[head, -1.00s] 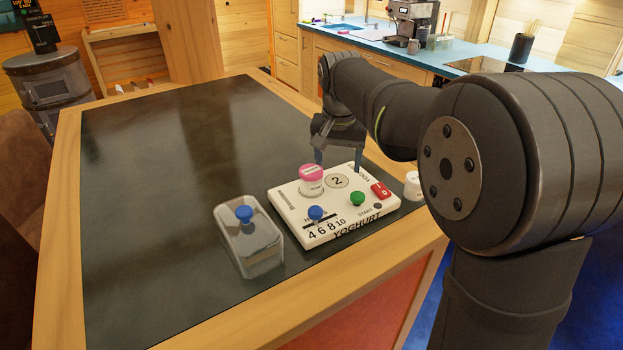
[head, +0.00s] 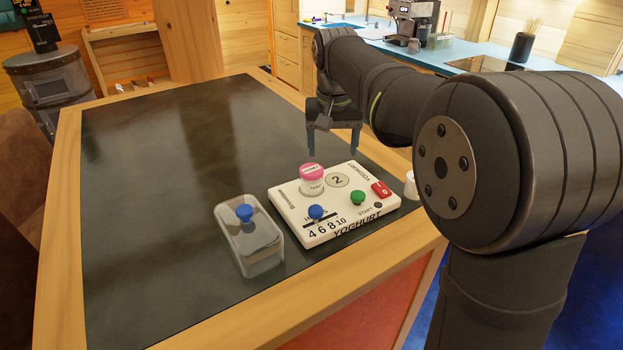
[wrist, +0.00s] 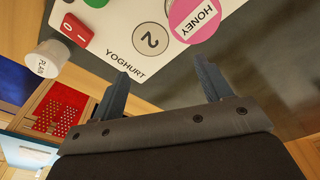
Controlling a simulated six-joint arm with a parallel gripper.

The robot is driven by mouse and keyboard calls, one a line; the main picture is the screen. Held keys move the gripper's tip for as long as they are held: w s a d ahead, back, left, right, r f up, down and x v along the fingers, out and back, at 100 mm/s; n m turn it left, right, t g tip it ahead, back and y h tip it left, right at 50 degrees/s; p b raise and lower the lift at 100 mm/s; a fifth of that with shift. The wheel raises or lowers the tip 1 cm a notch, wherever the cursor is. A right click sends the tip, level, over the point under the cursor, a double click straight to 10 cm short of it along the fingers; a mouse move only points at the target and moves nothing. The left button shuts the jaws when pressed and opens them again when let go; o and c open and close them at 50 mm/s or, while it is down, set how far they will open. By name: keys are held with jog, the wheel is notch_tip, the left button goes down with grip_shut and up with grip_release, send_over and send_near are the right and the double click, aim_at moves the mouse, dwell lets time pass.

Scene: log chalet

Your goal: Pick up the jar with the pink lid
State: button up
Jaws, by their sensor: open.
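The jar with the pink lid (head: 311,180) stands upright on the left spot of the white yoghurt maker board (head: 344,219). In the wrist view its pink lid (wrist: 194,18) reads "HONEY" and is cut by the top edge. My gripper (head: 335,148) is open and empty, above and behind the board in the head view. In the wrist view the fingers (wrist: 162,82) are apart, with dark table and part of the board between them. The jar lies beyond the fingertips and is not between them.
The board carries a blue knob (head: 316,212), a green knob (head: 357,198) and a red switch (head: 381,189). A clear container with a blue knob (head: 249,240) stands left of it. A white-lidded jar (wrist: 47,60) marked "PLAIN" stands by the board's right side. The table's left half is clear.

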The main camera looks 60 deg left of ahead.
jog(key=s+r+n+g+h, duration=0.1)
jog(key=s+r+n, duration=0.4)
jog(key=r+n, duration=0.55)
send_near(312, 169)
jog(key=shift+m, duration=0.45)
notch_tip(312, 169, down, 6)
jog(key=shift+w+a+f, duration=0.1)
jog(key=shift+w+a, duration=0.05)
jog(key=shift+s+d+f, duration=0.1)
jog(key=shift+f, duration=1.2)
jog(key=shift+s+d+f, duration=0.1)
jog(key=shift+f, duration=1.2)
jog(key=c, duration=1.1)
jog(key=shift+c, duration=0.2)
jog(key=shift+r, duration=0.15)
